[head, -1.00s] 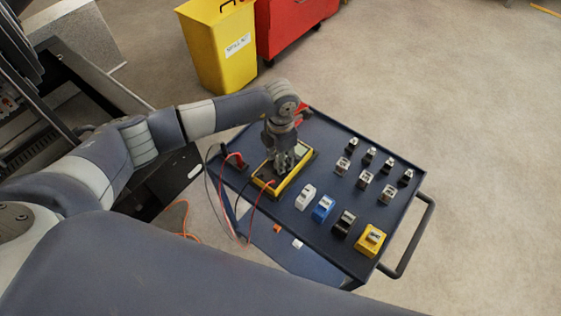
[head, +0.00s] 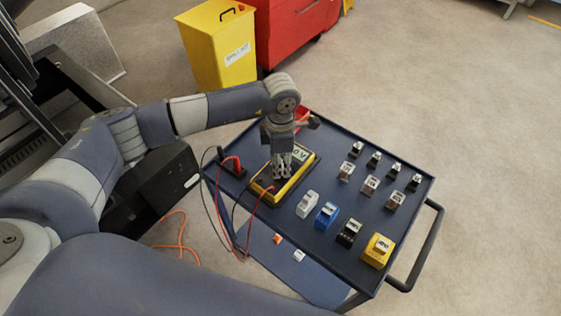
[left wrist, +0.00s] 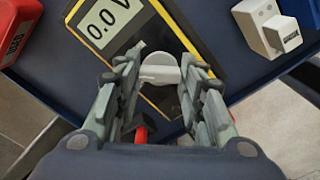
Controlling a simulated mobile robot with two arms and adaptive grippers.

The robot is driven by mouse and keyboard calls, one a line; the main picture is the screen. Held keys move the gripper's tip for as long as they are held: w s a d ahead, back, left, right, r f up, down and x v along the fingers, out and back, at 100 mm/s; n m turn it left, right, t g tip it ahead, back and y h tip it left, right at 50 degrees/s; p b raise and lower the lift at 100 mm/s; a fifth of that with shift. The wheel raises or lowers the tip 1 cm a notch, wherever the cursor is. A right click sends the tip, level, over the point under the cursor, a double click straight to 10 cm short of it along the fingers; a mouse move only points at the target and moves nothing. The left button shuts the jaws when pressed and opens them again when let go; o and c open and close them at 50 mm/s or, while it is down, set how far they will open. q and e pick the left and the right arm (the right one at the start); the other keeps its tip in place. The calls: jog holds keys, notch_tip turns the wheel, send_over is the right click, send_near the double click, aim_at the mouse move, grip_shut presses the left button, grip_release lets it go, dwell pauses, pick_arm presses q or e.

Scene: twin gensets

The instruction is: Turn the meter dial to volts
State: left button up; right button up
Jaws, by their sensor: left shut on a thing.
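The yellow and black meter (head: 270,193) lies on the dark blue cart top. In the left wrist view, its display (left wrist: 106,22) reads 0.0 V. The pale grey dial (left wrist: 160,72) sits below the display on the meter's black face. My left gripper (head: 281,173) points down at the meter. In the left wrist view its fingers (left wrist: 160,78) are closed in on the dial from both sides. The dial's pointer and markings are largely hidden or too small to read. My right gripper is in neither view.
The cart (head: 345,262) also carries a white block (head: 307,205), a blue block (head: 326,215), a black block (head: 348,233), a yellow block (head: 377,251) and several small parts. Red and black leads (head: 219,215) hang off its left edge. A yellow bin (head: 218,50) stands behind.

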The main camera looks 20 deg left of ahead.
pick_arm(q)
jog(key=o, duration=1)
jog(key=shift+o, duration=0.2)
notch_tip(320, 180, up, 12)
